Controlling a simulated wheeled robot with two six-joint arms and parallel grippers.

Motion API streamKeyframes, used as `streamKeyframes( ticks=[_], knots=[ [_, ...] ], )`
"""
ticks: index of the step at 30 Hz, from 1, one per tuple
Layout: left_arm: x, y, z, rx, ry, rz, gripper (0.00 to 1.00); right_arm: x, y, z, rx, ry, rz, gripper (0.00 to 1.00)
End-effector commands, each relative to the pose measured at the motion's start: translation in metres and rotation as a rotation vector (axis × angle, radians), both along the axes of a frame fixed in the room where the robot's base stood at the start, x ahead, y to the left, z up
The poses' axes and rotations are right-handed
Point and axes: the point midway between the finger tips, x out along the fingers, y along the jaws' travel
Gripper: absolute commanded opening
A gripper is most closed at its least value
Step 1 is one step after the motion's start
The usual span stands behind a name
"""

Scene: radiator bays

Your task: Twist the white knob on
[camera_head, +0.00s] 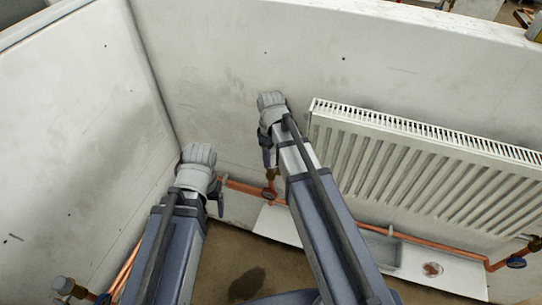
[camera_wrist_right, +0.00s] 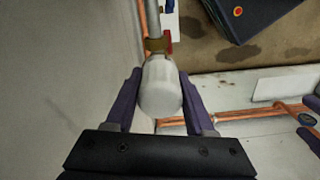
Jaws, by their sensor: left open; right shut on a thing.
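In the right wrist view a white knob (camera_wrist_right: 160,90) sits between the two purple fingers of my right gripper, which is shut on it. The knob is in line with a brass fitting (camera_wrist_right: 157,46) on a grey pipe; whether it is fully seated cannot be told. In the head view my right gripper (camera_head: 267,157) is near the radiator's left end, and my arm hides the knob there. My left gripper (camera_head: 220,203) is open, lower and further left; its fingers are mostly hidden behind its wrist.
A white radiator (camera_head: 425,170) hangs on the back wall, right of my right arm. Copper pipes (camera_head: 410,238) run low along the wall with blue-handled valves (camera_head: 516,262). A side wall (camera_head: 75,130) closes the left.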

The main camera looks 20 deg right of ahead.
Motion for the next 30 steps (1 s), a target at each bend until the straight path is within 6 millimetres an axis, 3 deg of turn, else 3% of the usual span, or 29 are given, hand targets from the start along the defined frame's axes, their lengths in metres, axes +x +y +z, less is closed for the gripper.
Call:
streamKeyframes(
  ticks=[14,30],
  knots=[
    [0.0,0.0,-0.0035,0.0,0.0,0.0,0.79,-0.0014,0.0005,-0.0036,0.001,0.003,-0.016,0.0],
    [0.0,0.0,-0.0034,0.0,0.0,0.0,0.79,-0.0014,0.0007,-0.0034,0.001,0.003,-0.743,0.0]
  ],
)
